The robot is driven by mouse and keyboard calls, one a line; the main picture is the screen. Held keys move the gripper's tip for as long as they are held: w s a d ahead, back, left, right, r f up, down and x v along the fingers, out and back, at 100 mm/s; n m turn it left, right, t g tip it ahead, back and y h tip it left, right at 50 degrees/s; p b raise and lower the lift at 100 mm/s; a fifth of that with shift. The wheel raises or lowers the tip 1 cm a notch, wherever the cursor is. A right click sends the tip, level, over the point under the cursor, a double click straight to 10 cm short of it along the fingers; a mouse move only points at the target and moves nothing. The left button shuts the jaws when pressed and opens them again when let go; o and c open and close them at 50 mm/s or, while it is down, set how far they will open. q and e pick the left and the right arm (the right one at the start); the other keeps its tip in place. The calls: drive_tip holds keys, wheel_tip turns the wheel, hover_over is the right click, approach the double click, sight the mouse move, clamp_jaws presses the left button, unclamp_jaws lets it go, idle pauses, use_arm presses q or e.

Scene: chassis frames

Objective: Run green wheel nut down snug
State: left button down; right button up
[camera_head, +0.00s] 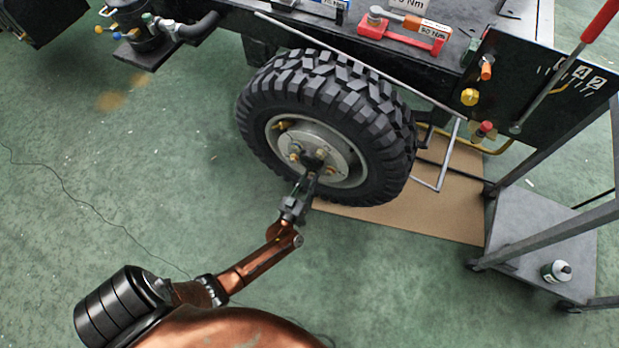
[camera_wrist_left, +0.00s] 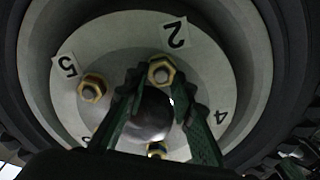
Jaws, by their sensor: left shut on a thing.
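The wheel (camera_head: 330,120) is mounted under the dark chassis, with a black knobbly tire and a pale hub. My left gripper (camera_head: 315,160) reaches its hub from the front. In the left wrist view, the green-toned fingers (camera_wrist_left: 162,88) come together around a brass-looking hex wheel nut (camera_wrist_left: 161,70) by the label 2, and are shut on it. I cannot make out green on this nut. Another nut (camera_wrist_left: 92,89) sits by label 5, and one more (camera_wrist_left: 156,149) shows low between the fingers. The nut's seating depth cannot be told. My right gripper is not in view.
A red tool holder (camera_head: 400,33) marked 90 Nm lies on the chassis top. A dark panel (camera_head: 540,75) with colored knobs and a red-handled tool (camera_head: 598,22) stands at right. A grey cart (camera_head: 545,240) carries a small canister (camera_head: 556,271). The green floor at left is mostly clear.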

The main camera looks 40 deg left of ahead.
use_arm(q)
drive_tip(key=c, duration=1.6)
unclamp_jaws()
drive_tip(key=v, duration=1.2)
drive_tip(key=shift+f, duration=0.1)
